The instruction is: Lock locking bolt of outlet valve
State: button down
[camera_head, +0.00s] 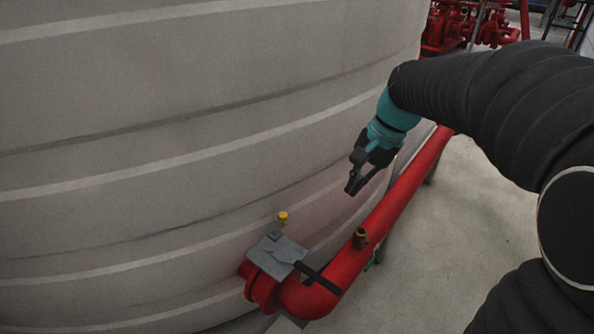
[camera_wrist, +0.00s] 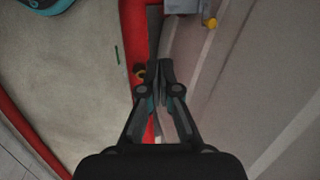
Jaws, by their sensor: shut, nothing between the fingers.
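The outlet valve has a grey box-like body (camera_head: 278,252) at the elbow of the red pipe, low beside the tank. A dark lever (camera_head: 318,278) sticks out from it across the pipe. A small yellow knob (camera_head: 283,217), probably the locking bolt, stands at the valve's tank side; it also shows at the top of the wrist view (camera_wrist: 210,23). My gripper (camera_head: 352,187) is shut and empty, above and to the right of the valve, apart from it. In the wrist view my gripper (camera_wrist: 159,68) points toward the dark lever (camera_wrist: 153,32), and the grey body (camera_wrist: 183,6) is cut by the top edge.
The large ribbed grey tank (camera_head: 180,130) fills the left. The red pipe (camera_head: 400,195) runs along its base, with a brass fitting (camera_head: 360,238) on top. Open concrete floor (camera_head: 470,215) lies right of the pipe. Red pump pipework (camera_head: 465,25) stands farther back.

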jog(key=w+a+f+m+g+y, duration=0.1)
jog(key=w+f+m+g+y, duration=0.1)
jog(key=w+f, duration=0.3)
jog(key=w+a+f+m+g+y, duration=0.1)
jog(key=w+f+m, duration=0.3)
jog(key=w, duration=0.6)
jog(key=shift+w+a+f+g+y+p, duration=0.2)
jog(key=shift+f+g+y+p, duration=0.2)
jog(key=shift+f+y, duration=0.2)
jog(key=shift+s+a+r+b+x, duration=0.15)
jog(key=shift+a+r+x, duration=0.15)
jog(key=shift+x, duration=1.85)
jog(key=shift+s+a+r+b+x, duration=0.15)
jog(key=shift+a+r+x, duration=0.15)
jog(key=shift+x, duration=1.9)
jog(key=shift+s+a+r+x, duration=0.15)
jog(key=shift+a+r+x, duration=0.15)
jog(key=shift+x, duration=1.85)
jog(key=shift+s, duration=0.1)
